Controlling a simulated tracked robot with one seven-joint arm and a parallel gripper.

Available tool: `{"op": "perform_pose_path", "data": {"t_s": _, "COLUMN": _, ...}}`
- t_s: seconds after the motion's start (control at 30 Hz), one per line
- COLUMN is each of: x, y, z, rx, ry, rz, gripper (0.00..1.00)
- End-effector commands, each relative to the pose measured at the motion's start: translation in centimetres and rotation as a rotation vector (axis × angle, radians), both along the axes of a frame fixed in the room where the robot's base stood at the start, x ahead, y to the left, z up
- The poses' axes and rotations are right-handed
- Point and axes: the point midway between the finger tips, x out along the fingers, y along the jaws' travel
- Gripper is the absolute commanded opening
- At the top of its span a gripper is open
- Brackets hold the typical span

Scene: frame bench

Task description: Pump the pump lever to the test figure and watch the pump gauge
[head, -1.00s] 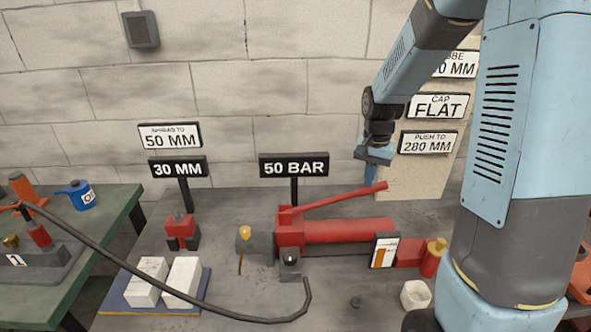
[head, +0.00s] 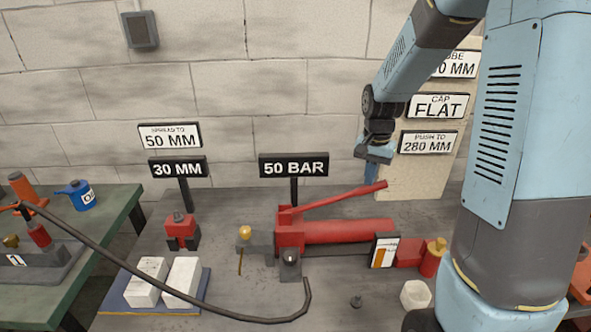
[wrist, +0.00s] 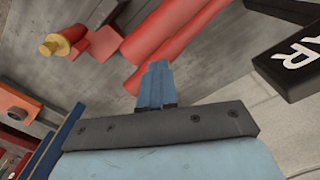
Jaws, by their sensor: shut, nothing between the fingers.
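The red pump (head: 348,231) lies on the bench with its red lever (head: 335,200) slanting up to the right. The lever also shows in the wrist view (wrist: 185,45). A small upright white panel with an orange bar (head: 384,251), apparently the pump gauge, stands in front of the pump's right end; its figures are too small to read. My gripper (head: 371,174) is shut and empty, pointing down just above and beside the lever's free end. Its closed fingers (wrist: 157,72) show near the lever end in the wrist view; I cannot tell whether they touch.
A 50 BAR sign (head: 293,165) stands behind the pump. A black hose (head: 130,268) crosses the bench front. White blocks (head: 183,281) lie on a blue tray at left.

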Motion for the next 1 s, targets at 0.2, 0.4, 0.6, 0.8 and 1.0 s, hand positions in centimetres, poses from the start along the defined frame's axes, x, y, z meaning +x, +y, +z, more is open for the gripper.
{"op": "perform_pose_path", "data": {"t_s": 0.2, "x": -0.1, "y": 0.0, "z": -1.2, "rx": 0.000, "ry": 0.004, "rz": 0.000, "gripper": 0.00}}
{"op": "perform_pose_path", "data": {"t_s": 0.4, "x": -0.1, "y": 0.0, "z": -3.0, "rx": 0.001, "ry": 0.003, "rz": 0.000, "gripper": 0.00}}
{"op": "perform_pose_path", "data": {"t_s": 0.6, "x": -0.1, "y": 0.0, "z": -4.8, "rx": 0.000, "ry": 0.004, "rz": 0.001, "gripper": 0.00}}
{"op": "perform_pose_path", "data": {"t_s": 0.8, "x": -0.1, "y": 0.0, "z": -6.5, "rx": 0.001, "ry": 0.003, "rz": 0.001, "gripper": 0.00}}
{"op": "perform_pose_path", "data": {"t_s": 1.0, "x": -0.1, "y": 0.0, "z": -8.3, "rx": 0.001, "ry": 0.003, "rz": 0.001, "gripper": 0.00}}
